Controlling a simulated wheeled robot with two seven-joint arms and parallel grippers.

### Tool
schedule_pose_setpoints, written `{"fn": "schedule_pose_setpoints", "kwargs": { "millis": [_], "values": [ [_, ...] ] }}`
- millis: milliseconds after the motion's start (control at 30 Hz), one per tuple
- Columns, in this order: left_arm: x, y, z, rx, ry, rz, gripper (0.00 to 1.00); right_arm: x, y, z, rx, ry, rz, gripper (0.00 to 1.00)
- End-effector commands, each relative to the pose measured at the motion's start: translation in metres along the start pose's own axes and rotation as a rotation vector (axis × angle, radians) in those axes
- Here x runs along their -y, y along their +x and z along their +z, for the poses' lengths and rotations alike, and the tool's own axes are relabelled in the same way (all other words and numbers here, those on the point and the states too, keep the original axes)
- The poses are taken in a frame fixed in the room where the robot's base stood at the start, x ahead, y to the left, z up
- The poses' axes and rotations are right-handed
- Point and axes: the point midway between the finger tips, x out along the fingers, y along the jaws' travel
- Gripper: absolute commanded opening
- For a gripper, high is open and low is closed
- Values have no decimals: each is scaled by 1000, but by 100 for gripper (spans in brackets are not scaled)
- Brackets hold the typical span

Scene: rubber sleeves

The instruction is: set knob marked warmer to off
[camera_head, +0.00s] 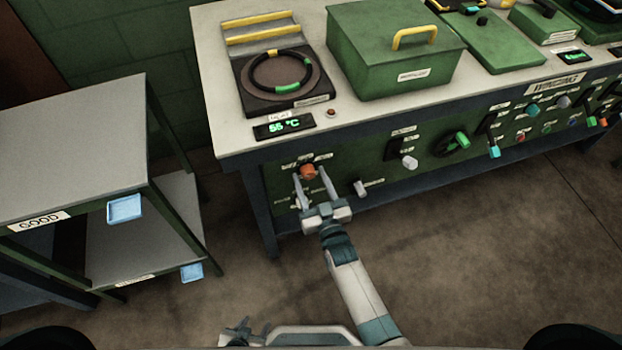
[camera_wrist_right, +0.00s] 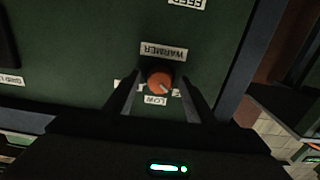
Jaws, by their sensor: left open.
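The orange knob (camera_head: 308,171) is on the green front panel at the left end of the bench. In the right wrist view the knob (camera_wrist_right: 157,80) sits by an upside-down WARMER label (camera_wrist_right: 164,51). Its pale pointer line points to the lower right, near a partly hidden label (camera_wrist_right: 177,93) and the LOW label (camera_wrist_right: 156,100). My right gripper (camera_head: 313,181) is open, its fingers on either side of the knob; gaps show in the wrist view. My left gripper (camera_head: 243,331) is low at the bottom edge, partly cut off and away from the panel.
A warmer plate with a black ring (camera_head: 281,74) stands on the bench above, its display (camera_head: 284,126) reading 55 °C. A grey knob (camera_head: 360,188) is right of my right gripper, with more switches and knobs beyond. A GOOD-labelled shelf (camera_head: 75,150) stands at left.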

Motion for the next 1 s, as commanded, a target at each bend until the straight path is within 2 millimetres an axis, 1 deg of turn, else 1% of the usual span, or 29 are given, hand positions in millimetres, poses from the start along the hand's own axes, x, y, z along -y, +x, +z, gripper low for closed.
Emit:
{"fn": "schedule_pose_setpoints", "kwargs": {
  "millis": [267,467,667,1000],
  "values": [
    [0,0,0,0,0,1,50,0,-2,0,0,0,0,50],
    [-1,1,-1,-4,0,1,50,-1,-17,1,0,0,1,50],
    [-2,3,-7,-22,0,3,50,0,-48,2,1,1,1,50],
    [-11,7,-36,-96,-4,13,50,0,-117,2,2,0,0,50]
  ]
}}
